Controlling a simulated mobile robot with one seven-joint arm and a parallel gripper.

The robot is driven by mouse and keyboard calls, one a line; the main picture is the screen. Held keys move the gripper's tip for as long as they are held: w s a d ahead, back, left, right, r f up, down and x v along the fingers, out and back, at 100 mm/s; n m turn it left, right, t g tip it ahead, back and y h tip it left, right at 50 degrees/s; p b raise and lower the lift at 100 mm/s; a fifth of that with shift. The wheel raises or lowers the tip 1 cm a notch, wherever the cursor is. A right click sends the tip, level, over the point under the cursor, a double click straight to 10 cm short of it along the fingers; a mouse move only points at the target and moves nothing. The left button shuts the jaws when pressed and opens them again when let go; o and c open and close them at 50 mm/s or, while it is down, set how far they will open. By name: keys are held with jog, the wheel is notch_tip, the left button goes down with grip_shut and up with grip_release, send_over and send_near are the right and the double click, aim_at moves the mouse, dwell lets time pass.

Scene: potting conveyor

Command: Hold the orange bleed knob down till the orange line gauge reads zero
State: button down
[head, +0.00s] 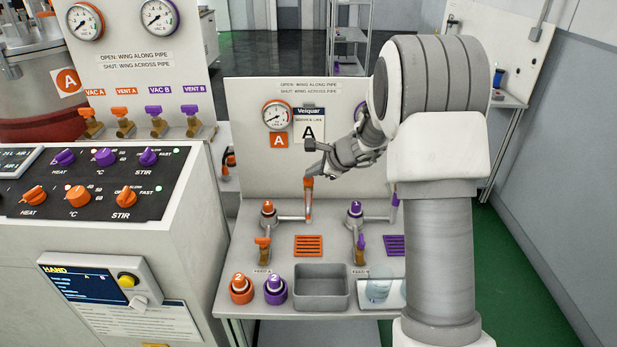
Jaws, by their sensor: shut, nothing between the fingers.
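The orange line gauge (278,114) is the orange-rimmed dial on the bench's back panel, above an orange A tag. Its needle is too small to read surely. An orange-topped upright piece (308,192) stands at the end of a short pipe on the orange line; I take it to be the bleed knob, but cannot be sure. My gripper (309,161) is shut and empty, just above this piece. Whether it touches or presses it I cannot tell. My arm comes in from the right and covers part of the panel.
Along the orange line are a cap marked 1 (268,208) and a wing valve (263,244). A matching purple line has its own cap (355,209). Caps marked 2 (242,286) and a grey tray (321,290) are in front. A control console (95,205) stands left.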

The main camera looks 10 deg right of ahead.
aim_at(312, 180)
jog(key=shift+r+p, duration=0.75)
jog(key=shift+r, duration=0.15)
notch_tip(312, 180, up, 5)
jog(key=p, duration=0.4)
jog(key=shift+r, duration=0.1)
